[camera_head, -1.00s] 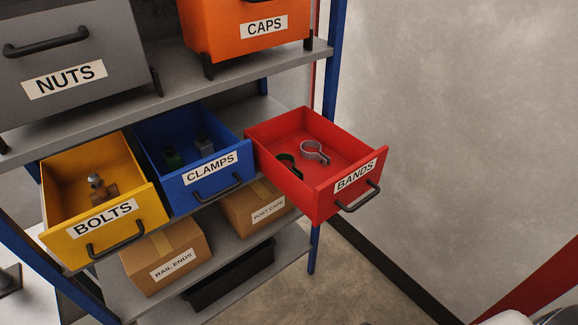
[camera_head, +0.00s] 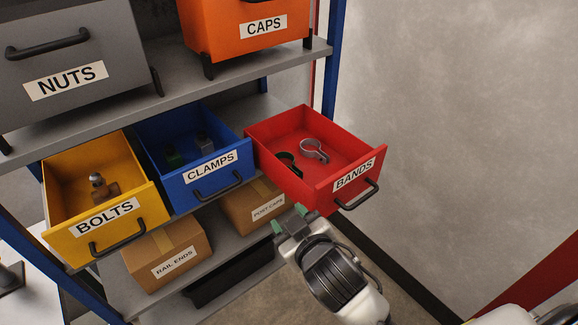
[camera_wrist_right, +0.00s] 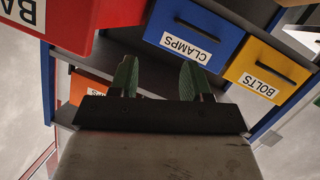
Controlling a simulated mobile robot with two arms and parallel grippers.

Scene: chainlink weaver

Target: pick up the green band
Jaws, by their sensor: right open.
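The green band (camera_head: 287,161) is a dark green ring lying in the open red BANDS drawer (camera_head: 297,189), near its left side. My right gripper (camera_head: 289,218) is open and empty, below and in front of the red drawer, pointing toward the shelf. Its green fingertips are apart in the right wrist view (camera_wrist_right: 158,78), where the red drawer (camera_wrist_right: 115,12) shows at the top left. The bands are hidden there. My left gripper is not in view.
The open blue CLAMPS drawer (camera_head: 190,186) and yellow BOLTS drawer (camera_head: 135,228) are to the left. A shelf board (camera_head: 240,77) with the orange CAPS bin (camera_head: 215,35) is above. Cardboard boxes sit below. A grey wall (camera_head: 460,130) stands at the right.

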